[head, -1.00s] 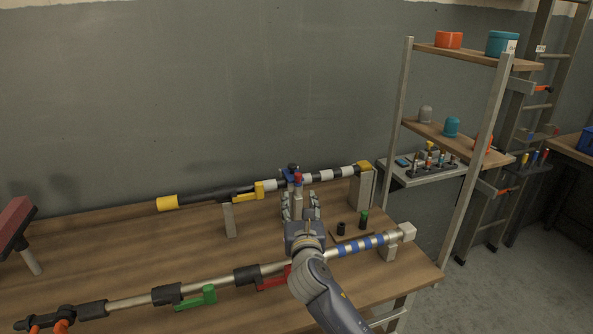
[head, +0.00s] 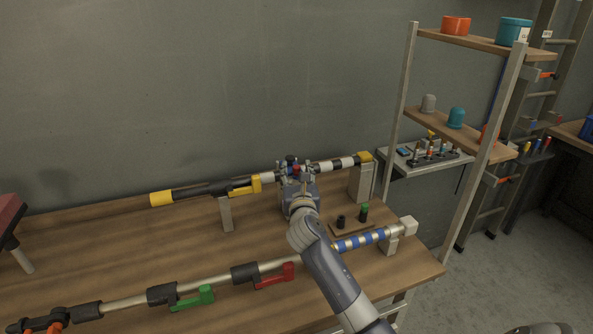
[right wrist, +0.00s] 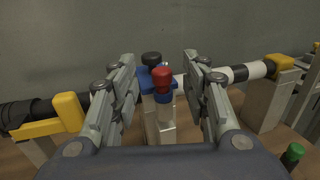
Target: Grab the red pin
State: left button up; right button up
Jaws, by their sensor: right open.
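The red pin (right wrist: 162,80) stands upright in a blue collar (right wrist: 163,97) on a pale metal post (right wrist: 160,122). It shows small and partly covered in the head view (head: 296,170). A black-topped pin (right wrist: 152,58) in a blue block stands just behind it. My right gripper (right wrist: 158,62) is open, its two fingers on either side of the red pin with gaps between; I see no contact. In the head view the right gripper (head: 295,173) is at the back of the bench. My left gripper is not in view.
A back rod with a yellow lever (head: 244,188) runs behind the gripper. A front rod carries green (head: 196,298) and red (head: 274,276) levers. A small board (head: 352,228) with black and green-topped pegs lies to the right. A shelf (head: 455,125) stands beyond the bench's right end.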

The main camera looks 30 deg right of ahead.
aim_at(296, 166)
jog(key=shift+x, duration=1.1)
jog(key=shift+w+d+f, duration=0.1)
jog(key=shift+w+d, duration=0.2)
jog(key=shift+w, duration=0.15)
jog(key=shift+s, duration=0.1)
jog(key=shift+c, duration=0.9)
jog(key=c, duration=0.8)
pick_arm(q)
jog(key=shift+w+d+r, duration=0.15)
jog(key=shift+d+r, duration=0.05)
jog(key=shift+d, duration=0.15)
pick_arm(e)
jog(key=shift+c, duration=0.2)
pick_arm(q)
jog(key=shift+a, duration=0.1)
